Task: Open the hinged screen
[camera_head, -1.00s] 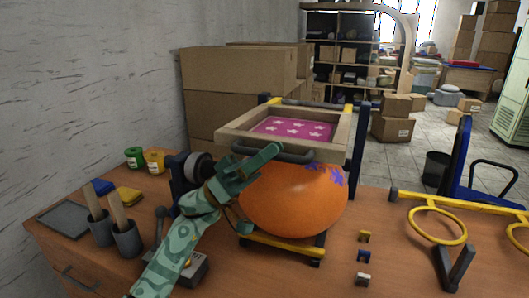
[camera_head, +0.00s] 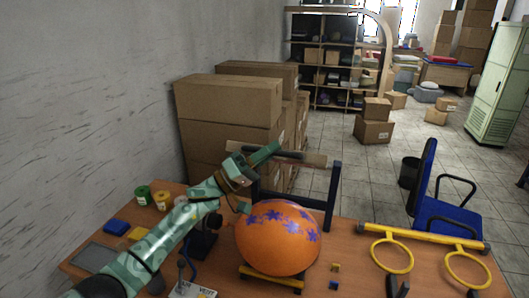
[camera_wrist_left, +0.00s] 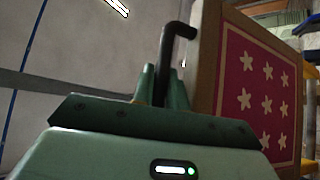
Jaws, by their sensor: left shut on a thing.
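The hinged screen (camera_head: 318,160) is swung up from the orange balloon and shows nearly edge-on in the head view. In the left wrist view its wooden frame (camera_wrist_left: 208,60) and magenta mesh with white stars (camera_wrist_left: 255,90) stand at the right. My left gripper (camera_head: 272,150) is shut on the screen's dark handle (camera_head: 300,155). In the left wrist view the fingers (camera_wrist_left: 162,88) close around the black handle (camera_wrist_left: 168,50). The orange balloon (camera_head: 277,250) with blue flower prints sits below on its yellow-barred stand (camera_head: 270,279). My right gripper is not in view.
Stacked cardboard boxes (camera_head: 228,102) stand behind the bench. Dark blue posts (camera_head: 333,200) rise behind the balloon. Green (camera_head: 143,195) and yellow (camera_head: 163,200) pots are at the left. A yellow bar with rings (camera_head: 425,238) is at the right.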

